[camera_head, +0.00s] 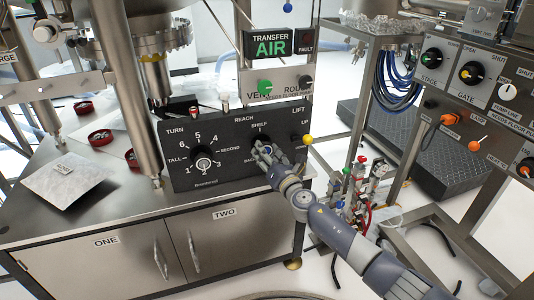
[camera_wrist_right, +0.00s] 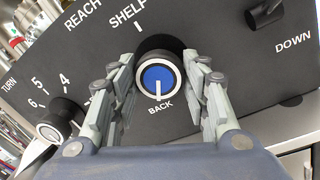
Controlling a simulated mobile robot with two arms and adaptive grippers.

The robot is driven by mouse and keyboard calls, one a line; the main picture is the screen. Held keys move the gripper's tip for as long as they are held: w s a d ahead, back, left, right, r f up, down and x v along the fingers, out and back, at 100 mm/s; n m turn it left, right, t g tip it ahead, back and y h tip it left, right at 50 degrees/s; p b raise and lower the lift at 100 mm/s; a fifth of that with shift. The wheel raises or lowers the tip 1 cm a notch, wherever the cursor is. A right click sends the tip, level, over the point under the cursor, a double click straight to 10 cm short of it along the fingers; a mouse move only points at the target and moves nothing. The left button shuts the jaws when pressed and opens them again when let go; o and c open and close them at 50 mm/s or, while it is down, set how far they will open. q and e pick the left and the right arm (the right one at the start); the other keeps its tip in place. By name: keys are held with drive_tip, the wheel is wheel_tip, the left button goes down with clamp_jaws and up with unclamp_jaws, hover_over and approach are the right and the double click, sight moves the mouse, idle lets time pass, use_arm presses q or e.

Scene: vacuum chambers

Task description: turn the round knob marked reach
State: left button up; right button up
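The reach knob (camera_wrist_right: 158,82) has a blue cap with a white rim and a black body. Its white pointer line points down toward the word BACK in the right wrist view; SHELF is printed above it. The knob sits on the black control panel (camera_head: 222,126), under the label REACH. My right gripper (camera_head: 264,150) is at the knob and covers most of it in the head view. In the right wrist view its two fingers (camera_wrist_right: 160,88) stand open on either side of the knob, with narrow gaps seeming to show. My left gripper is not in view.
Left of the reach knob is the turn knob (camera_head: 203,160) with numbers around it. Right of it is the lift lever with a yellow ball (camera_head: 307,140). A green-knobbed vent panel (camera_head: 265,86) is above. Steel columns stand at left.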

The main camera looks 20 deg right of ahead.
drive_tip(key=o, duration=0.3)
drive_tip(key=s+d, duration=0.1)
drive_tip(key=s, duration=1.1)
drive_tip(key=shift+d+f, duration=0.15)
drive_tip(key=shift+f, duration=0.2)
idle(0.3)
